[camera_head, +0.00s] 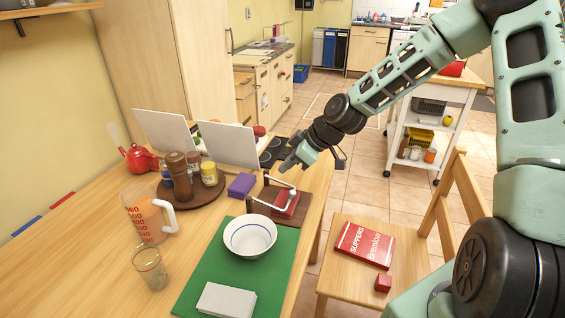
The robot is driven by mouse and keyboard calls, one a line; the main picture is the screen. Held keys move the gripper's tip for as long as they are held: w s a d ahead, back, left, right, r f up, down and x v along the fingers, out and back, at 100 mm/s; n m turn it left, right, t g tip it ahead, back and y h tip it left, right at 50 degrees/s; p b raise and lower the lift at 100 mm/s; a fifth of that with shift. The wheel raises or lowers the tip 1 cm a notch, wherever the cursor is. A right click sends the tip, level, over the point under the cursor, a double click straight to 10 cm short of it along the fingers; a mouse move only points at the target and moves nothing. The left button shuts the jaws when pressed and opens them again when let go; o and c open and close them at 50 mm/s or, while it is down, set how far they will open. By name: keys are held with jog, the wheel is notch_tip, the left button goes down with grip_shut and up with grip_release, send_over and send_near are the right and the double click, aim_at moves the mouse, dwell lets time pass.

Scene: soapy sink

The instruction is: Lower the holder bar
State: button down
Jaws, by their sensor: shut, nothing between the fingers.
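The napkin holder (263,216) stands near the table's right edge, a dark brown base with a small red stack (287,204) on it. Its pale holder bar (270,207) is a bent rod raised over the base, with an end beside the red stack. My gripper (287,166) is shut and empty. It appears just above and behind the holder in the picture; I cannot tell whether it touches the bar. The far part of the holder is partly close under the gripper.
A purple block (241,186) lies left of the holder. A white bowl (250,237) on a green mat (205,268) is in front. A round tray with jars (215,197) and white panels (230,146) stand behind left. A chair with a red book (365,244) is right.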

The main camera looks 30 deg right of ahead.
aim_at(290, 200)
jog(key=f+b, duration=0.1)
jog(key=s+d+f+t+y+b, duration=0.1)
jog(key=f+t+y, duration=0.1)
jog(key=shift+s+d+b, duration=0.25)
jog(key=shift+s+b, duration=0.1)
jog(key=shift+b, duration=0.05)
jog(key=shift+s+d+f+t+y+b, duration=0.25)
jog(key=shift+f+t+y+b, duration=0.1)
jog(key=shift+f+y+b, duration=0.15)
jog(key=shift+s+d+f+t+y+b, duration=0.2)
jog(key=shift+f+t+y+b, duration=0.2)
jog(key=shift+f+b, duration=0.2)
jog(key=shift+s+d+f+b, duration=0.15)
jog(key=shift+f+b, duration=0.3)
jog(key=shift+f, duration=0.25)
jog(key=shift+s+d+f+b, duration=0.1)
jog(key=shift+f+b, duration=0.3)
jog(key=shift+f, duration=0.25)
jog(key=shift+s+f+b, duration=0.2)
jog(key=shift+f+b, duration=0.1)
jog(key=shift+f, duration=0.25)
jog(key=shift+s+f+b, duration=0.15)
jog(key=shift+f+b, duration=0.1)
jog(key=shift+f, duration=0.4)
jog(key=shift+d, duration=0.15)
jog(key=shift+s+d, duration=0.15)
jog(key=a+r+p+v, duration=0.1)
jog(key=r+v, duration=0.1)
jog(key=v, duration=1.5)
jog(key=shift+d+r, duration=0.25)
